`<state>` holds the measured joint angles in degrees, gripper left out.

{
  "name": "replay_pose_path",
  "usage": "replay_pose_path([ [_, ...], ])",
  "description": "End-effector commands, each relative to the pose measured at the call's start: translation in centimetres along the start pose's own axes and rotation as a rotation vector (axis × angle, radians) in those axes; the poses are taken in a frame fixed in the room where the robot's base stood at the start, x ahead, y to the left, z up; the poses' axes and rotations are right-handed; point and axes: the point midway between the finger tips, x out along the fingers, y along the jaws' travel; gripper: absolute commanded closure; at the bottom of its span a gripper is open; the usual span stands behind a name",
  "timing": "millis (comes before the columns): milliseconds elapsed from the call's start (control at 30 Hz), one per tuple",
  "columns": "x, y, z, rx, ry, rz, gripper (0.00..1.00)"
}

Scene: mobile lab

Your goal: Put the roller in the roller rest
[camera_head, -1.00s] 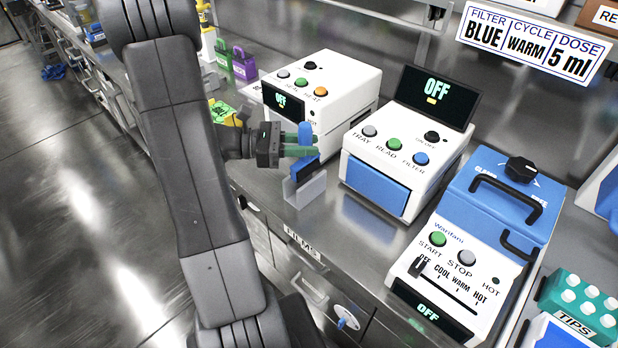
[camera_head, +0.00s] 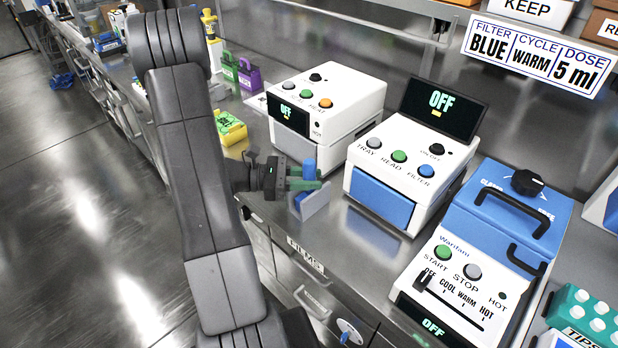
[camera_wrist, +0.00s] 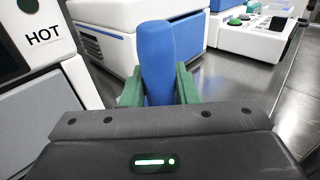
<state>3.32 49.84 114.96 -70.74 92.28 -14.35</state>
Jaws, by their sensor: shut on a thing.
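The roller (camera_head: 309,169) has a blue handle, held upright. In the wrist view the handle (camera_wrist: 157,55) stands between my green fingertips. My gripper (camera_head: 303,181) is shut on it low over the bench. A pale grey upright plate, apparently the roller rest (camera_head: 316,203), stands on the bench directly below the fingers. A blue part shows beside the plate's left edge, below the fingers. Whether the roller's lower end is seated in the rest or only beside it cannot be told. The wrist view hides the roller's lower end and the rest.
A white device with an off screen (camera_head: 340,92) stands close behind my gripper. A white reader with a blue tray front (camera_head: 382,198) is to the right, and a blue and white Wantani machine (camera_head: 458,262) beyond it. A yellow box (camera_head: 229,127) lies behind my arm.

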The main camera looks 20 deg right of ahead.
Motion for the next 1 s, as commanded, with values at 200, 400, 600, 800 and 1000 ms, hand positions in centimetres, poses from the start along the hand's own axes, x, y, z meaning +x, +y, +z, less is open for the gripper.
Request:
replay_pose_path([
  [200,0.1,0.0,-0.9,-0.001,0.001,0.000,1.00],
  [400,0.1,-0.1,-1.2,-0.003,0.005,-0.001,0.69],
  [600,0.1,-0.1,-1.3,-0.005,0.004,-0.002,0.51],
  [800,0.1,-0.1,-1.3,-0.007,0.004,-0.002,0.51],
  [1000,-0.5,0.0,0.0,-0.005,0.003,0.002,0.51],
])
